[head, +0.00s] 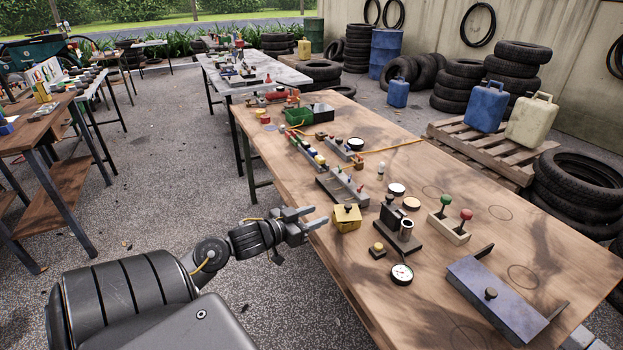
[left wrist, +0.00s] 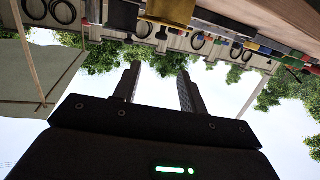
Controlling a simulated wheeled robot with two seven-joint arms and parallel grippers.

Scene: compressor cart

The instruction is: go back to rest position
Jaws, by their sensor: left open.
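My left gripper (head: 304,221) is at the near left edge of the wooden table (head: 560,200) in the head view, just left of a yellow box with a black knob (head: 346,217). Its two fingers are apart with nothing between them. In the left wrist view the fingers (left wrist: 158,90) also stand apart, with trees and sky behind them. The wrist view looks tipped over, with a yellow thing (left wrist: 170,12) and the table edge along its top. My right gripper is in neither view.
The table holds a pressure gauge (head: 402,274), a bluish-grey lidded box (head: 497,299), a base with green and red knobs (head: 449,228) and a green bin (head: 298,117). Open paved floor (head: 190,150) lies left of the table. A pallet (head: 480,155) with jugs stands behind it.

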